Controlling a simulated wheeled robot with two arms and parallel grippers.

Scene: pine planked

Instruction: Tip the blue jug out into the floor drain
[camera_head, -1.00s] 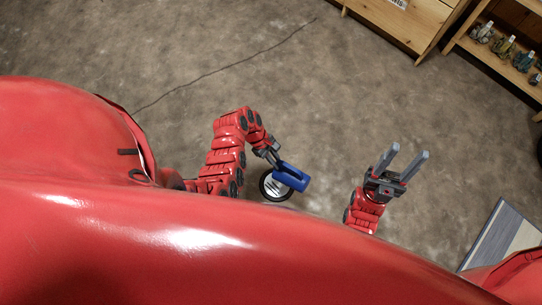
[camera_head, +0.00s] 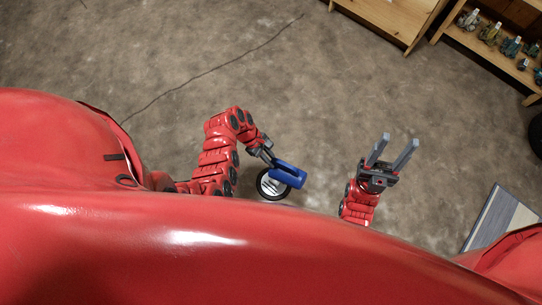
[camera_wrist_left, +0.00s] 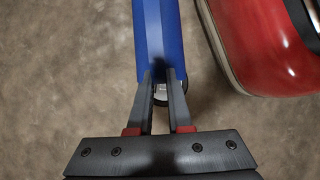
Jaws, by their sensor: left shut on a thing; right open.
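The blue jug (camera_head: 288,174) is held by my left gripper (camera_head: 266,158) and looks tilted over, above the floor. In the left wrist view my left gripper (camera_wrist_left: 161,88) is shut on the near end of the jug (camera_wrist_left: 158,35), whose blue body reaches out of the top of the picture. The floor drain (camera_head: 266,190), a dark round rim with a pale inside, lies right below and beside the jug, which partly hides it. No flow from the jug can be made out. My right gripper (camera_head: 391,152) is open and empty, to the right of the jug.
A grey-striped board (camera_head: 495,218) lies at the right. A dark wheel-like thing (camera_head: 536,137) shows at the right edge. The middle floor is clear, with a long crack.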

